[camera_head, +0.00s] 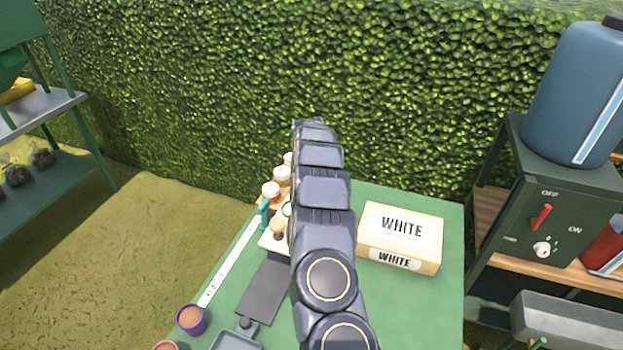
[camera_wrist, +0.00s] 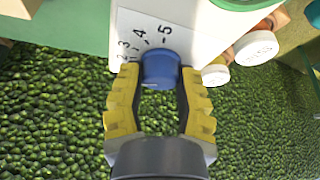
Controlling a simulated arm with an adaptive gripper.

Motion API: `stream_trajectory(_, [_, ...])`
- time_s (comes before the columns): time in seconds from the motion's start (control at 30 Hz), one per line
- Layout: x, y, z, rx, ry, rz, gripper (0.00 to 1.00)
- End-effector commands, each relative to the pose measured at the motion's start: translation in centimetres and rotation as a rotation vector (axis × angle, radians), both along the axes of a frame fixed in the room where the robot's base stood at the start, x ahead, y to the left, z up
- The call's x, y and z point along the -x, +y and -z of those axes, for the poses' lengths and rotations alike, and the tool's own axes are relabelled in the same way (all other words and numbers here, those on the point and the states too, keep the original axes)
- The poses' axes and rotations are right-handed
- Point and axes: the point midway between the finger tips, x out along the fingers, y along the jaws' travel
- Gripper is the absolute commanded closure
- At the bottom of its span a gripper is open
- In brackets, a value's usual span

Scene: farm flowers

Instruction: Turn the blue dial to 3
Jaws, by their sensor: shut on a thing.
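The blue dial (camera_wrist: 160,67) sits on the face of a white panel (camera_wrist: 190,22) in the wrist view. Black numbers show beside it, with 3, 4 and 5 readable. My gripper (camera_wrist: 157,82) is shut on the blue dial, with a yellow-padded finger on each side. I cannot tell which number the dial points to. In the head view my arm covers the dial, and only part of the white device shows at its left.
A box marked WHITE (camera_head: 400,238) stands on the green table (camera_head: 450,215) right of my arm. Small white-capped bottles (camera_head: 270,190) stand behind the device. A purple pot (camera_head: 190,319) is at the front left. A hedge (camera_head: 230,80) rises behind. A shelf with a control box (camera_head: 520,200) is at the right.

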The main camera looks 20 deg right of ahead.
Motion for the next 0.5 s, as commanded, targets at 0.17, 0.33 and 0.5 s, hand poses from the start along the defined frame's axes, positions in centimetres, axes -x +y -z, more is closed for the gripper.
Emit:
stream_trajectory(0.17, [0.04, 0.22, 0.26, -0.002, 0.004, 0.167, 0.98])
stream_trajectory(0.33, [0.02, 0.19, 0.32, 0.000, 0.004, 0.319, 0.98])
stream_trajectory(0.5, [0.03, 0.15, 0.25, -0.001, 0.003, 0.448, 0.98])
